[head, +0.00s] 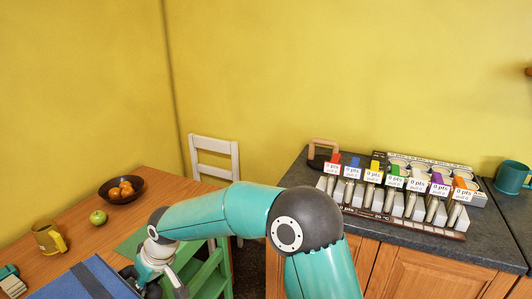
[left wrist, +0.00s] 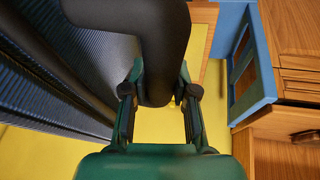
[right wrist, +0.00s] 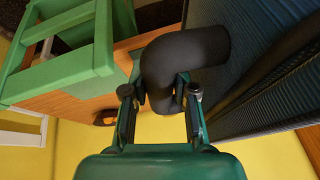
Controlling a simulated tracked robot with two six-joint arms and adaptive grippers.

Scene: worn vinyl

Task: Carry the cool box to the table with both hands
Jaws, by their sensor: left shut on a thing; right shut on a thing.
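The cool box (head: 82,280) is blue with a dark strap, cut off by the bottom edge of the head view at the left. The wooden table (head: 72,222) lies behind it; I cannot tell whether they touch. My right gripper (head: 150,272) is at the box's right side. In the right wrist view my right gripper (right wrist: 160,92) is shut on a thick black handle (right wrist: 185,58) beside the box's ribbed blue wall (right wrist: 255,50). In the left wrist view my left gripper (left wrist: 160,92) is shut on the other black handle (left wrist: 155,50).
On the table stand a dark bowl of oranges (head: 121,189), a green apple (head: 98,217) and a yellow mug (head: 48,238). A green chair (head: 208,275) and a white chair (head: 215,158) are by the table. A dark counter (head: 400,238) with a dispenser rack is at right.

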